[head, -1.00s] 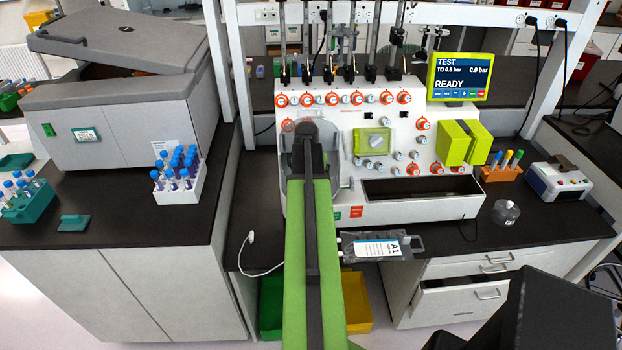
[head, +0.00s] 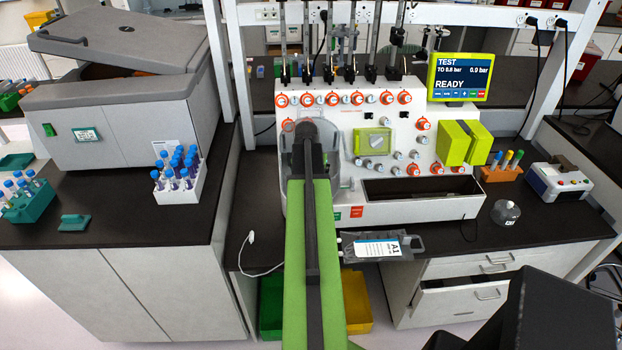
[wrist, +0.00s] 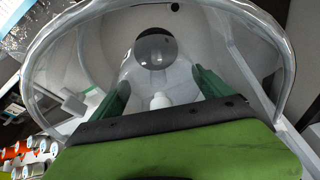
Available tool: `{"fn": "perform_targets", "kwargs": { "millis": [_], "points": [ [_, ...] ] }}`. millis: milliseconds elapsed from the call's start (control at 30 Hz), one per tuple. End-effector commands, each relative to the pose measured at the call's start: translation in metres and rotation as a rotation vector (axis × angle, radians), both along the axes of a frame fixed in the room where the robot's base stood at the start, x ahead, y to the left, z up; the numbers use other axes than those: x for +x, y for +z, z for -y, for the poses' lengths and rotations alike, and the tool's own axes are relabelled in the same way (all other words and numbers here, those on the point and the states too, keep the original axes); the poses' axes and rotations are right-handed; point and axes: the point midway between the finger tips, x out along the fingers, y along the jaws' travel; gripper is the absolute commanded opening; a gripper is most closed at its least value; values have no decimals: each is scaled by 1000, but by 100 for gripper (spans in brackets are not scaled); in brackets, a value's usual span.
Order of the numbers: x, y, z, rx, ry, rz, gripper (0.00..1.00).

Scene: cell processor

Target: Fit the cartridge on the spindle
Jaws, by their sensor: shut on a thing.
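The clear, round cartridge (wrist: 140,78) fills most of the wrist view, with its curved rim around the edges. My gripper (wrist: 160,82) has dark green fingers on both sides of the cartridge's middle, shut on it, with a white knob between them. A dark round spot (wrist: 157,48) shows through the clear body; I cannot tell whether it is the spindle. In the head view my own arm hides the gripper and most of the cartridge at the left front of the white processor (head: 400,205). How the cartridge sits against the spindle is hidden.
The processor's front has orange-ringed knobs and an open trough (head: 425,190). Its screen (head: 459,77) reads READY. A labelled bag (head: 377,248) lies at the bench's front edge. A tube rack (head: 180,182) stands on the left bench. An orange rack (head: 502,174) stands right.

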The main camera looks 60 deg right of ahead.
Motion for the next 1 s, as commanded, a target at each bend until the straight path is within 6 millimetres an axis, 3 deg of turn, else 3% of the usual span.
{"fn": "perform_targets", "kwargs": {
  "millis": [1000],
  "points": [
    [0,-25,0,0,0,0,16]
  ]
}}
